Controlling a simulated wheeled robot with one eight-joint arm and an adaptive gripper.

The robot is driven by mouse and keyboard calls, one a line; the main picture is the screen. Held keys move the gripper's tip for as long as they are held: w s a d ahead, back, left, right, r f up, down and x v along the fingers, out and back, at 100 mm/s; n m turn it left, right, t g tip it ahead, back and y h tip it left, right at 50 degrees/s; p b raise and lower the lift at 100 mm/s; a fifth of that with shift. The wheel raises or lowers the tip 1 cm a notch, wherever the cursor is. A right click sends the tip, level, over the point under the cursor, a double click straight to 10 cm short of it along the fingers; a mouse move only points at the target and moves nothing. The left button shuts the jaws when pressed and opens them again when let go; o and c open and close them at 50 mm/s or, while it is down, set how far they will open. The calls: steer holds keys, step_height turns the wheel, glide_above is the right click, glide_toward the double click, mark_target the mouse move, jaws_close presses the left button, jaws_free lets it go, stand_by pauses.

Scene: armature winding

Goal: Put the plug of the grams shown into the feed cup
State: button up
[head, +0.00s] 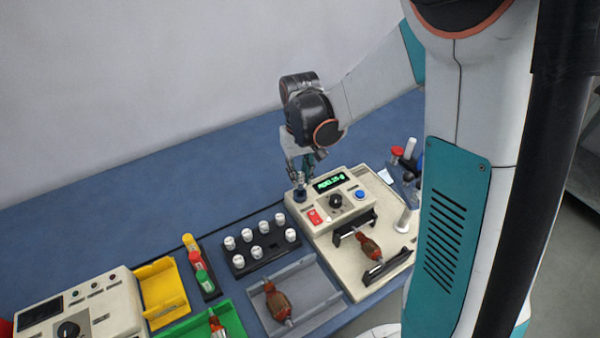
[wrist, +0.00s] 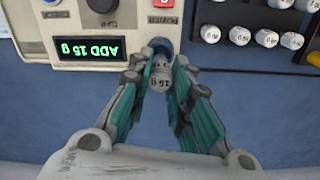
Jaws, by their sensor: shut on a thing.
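My gripper (wrist: 160,72) is shut on a white plug (wrist: 158,82) marked "15 g" in the wrist view. The plug is over or at the dark blue feed cup (wrist: 162,47) beside the machine; I cannot tell whether it is inside the rim. In the head view my gripper (head: 301,176) is right above the feed cup (head: 300,194) at the left corner of the cream machine (head: 318,228). The machine's green display (wrist: 90,48) reads "ADD 15 g", upside down in the wrist view.
A black rack (head: 240,262) of white plugs stands left of the machine, with one place empty. A grey tray (head: 325,290) holds an armature. Another armature (head: 368,243) rests on the machine's cradle. Yellow (head: 160,290) and green bins are further left. Blue bench behind is clear.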

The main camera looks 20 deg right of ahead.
steer(key=shift+f+b, duration=1.45)
steer(key=shift+f, duration=0.4)
stand_by(1.6)
steer(key=o, duration=0.9)
steer(key=shift+c, duration=0.2)
step_height(320, 180, up, 12)
steer(key=shift+s+r, duration=0.1)
stand_by(0.4)
